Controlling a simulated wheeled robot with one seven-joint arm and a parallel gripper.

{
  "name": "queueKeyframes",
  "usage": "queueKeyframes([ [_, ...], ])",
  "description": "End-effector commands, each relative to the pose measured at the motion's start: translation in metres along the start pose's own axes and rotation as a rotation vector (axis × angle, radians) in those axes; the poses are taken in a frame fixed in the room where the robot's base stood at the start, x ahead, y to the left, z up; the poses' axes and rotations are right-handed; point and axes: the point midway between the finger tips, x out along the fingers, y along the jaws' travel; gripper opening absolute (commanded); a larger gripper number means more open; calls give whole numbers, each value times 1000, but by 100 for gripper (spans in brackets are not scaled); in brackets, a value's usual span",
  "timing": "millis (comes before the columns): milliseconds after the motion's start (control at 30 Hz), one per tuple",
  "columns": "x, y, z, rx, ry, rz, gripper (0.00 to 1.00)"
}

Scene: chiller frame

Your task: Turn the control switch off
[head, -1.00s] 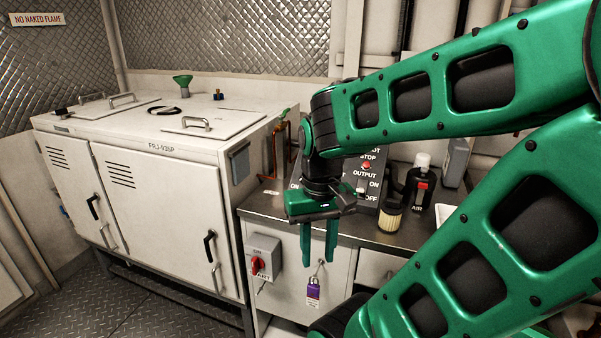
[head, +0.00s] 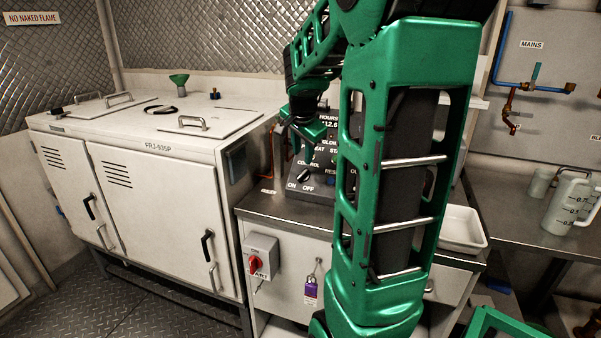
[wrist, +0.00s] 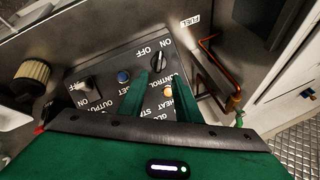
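The control switch (wrist: 158,63) is a small dark knob on the sloping dark panel (wrist: 115,72), beside the ON and OFF labels in the wrist view. In the head view, the switch (head: 305,175) is above its ON and OFF labels at the panel's lower left. Which label it points to is hard to tell. My gripper (wrist: 165,78) is open, its green fingers apart and aimed at the panel near the switch. In the head view, my gripper (head: 308,157) is just above the switch; contact cannot be seen.
An output switch (wrist: 84,88) and a blue button (wrist: 123,76) are on the same panel. A copper pipe (wrist: 218,70) runs beside it. A ribbed filter (wrist: 32,73) stands on the other side. A white chiller cabinet (head: 160,175) stands left of the bench.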

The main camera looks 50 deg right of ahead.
Motion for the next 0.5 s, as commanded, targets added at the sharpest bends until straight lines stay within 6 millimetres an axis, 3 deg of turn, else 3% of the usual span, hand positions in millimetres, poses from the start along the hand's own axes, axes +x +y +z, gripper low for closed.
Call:
queueKeyframes([
  [500,82,2,1,-1,-2,6,30],
])
